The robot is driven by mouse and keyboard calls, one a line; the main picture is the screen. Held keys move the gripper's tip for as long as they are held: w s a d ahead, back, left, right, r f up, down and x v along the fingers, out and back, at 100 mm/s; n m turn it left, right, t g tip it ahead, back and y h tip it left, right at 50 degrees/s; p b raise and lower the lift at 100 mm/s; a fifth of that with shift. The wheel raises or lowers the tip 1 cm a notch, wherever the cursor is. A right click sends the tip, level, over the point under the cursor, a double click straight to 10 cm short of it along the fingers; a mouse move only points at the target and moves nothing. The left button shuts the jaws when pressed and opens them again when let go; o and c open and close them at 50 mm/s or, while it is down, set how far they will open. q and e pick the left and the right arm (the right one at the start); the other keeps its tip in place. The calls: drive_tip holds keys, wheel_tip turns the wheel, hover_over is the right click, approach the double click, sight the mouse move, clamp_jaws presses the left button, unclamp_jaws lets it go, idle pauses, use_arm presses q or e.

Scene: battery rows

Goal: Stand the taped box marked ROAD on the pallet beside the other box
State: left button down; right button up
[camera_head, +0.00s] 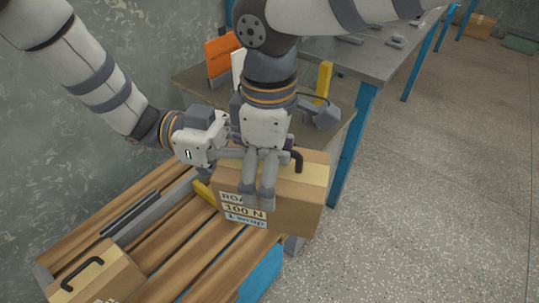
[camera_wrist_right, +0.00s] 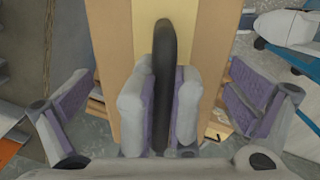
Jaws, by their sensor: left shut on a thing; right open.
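The taped box marked ROAD (camera_head: 290,212) is a brown carton with a dark handle, a yellow tape band and labels reading ROAD and 100 N. It is at the right end of the slatted pallet (camera_head: 190,244); its base contact is unclear. My left gripper (camera_head: 236,153) is shut at the handle's left side, its tips partly hidden. My right gripper (camera_head: 258,198) points down over the box and is open. In the right wrist view the dark handle (camera_wrist_right: 163,60) runs between pale fingers. The other box (camera_head: 112,272), with its own handle, is at the pallet's near left.
A wall is at left. Bare pallet slats lie between the two boxes. Speckled floor (camera_head: 430,190) is clear at right.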

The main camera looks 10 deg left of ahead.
use_arm(q)
drive_tip(key=shift+r, duration=0.2)
use_arm(e)
drive_tip(key=shift+c, duration=0.6)
drive_tip(key=c, duration=1.8)
use_arm(q)
drive_tip(key=c, duration=1.7)
unclamp_jaws()
use_arm(e)
drive_tip(key=shift+o, duration=0.2)
drive_tip(key=shift+r, duration=0.1)
use_arm(q)
drive_tip(key=shift+o, duration=0.2)
drive_tip(key=shift+w, duration=0.1)
use_arm(e)
drive_tip(key=shift+s+a, duration=0.15)
drive_tip(key=shift+s, duration=0.05)
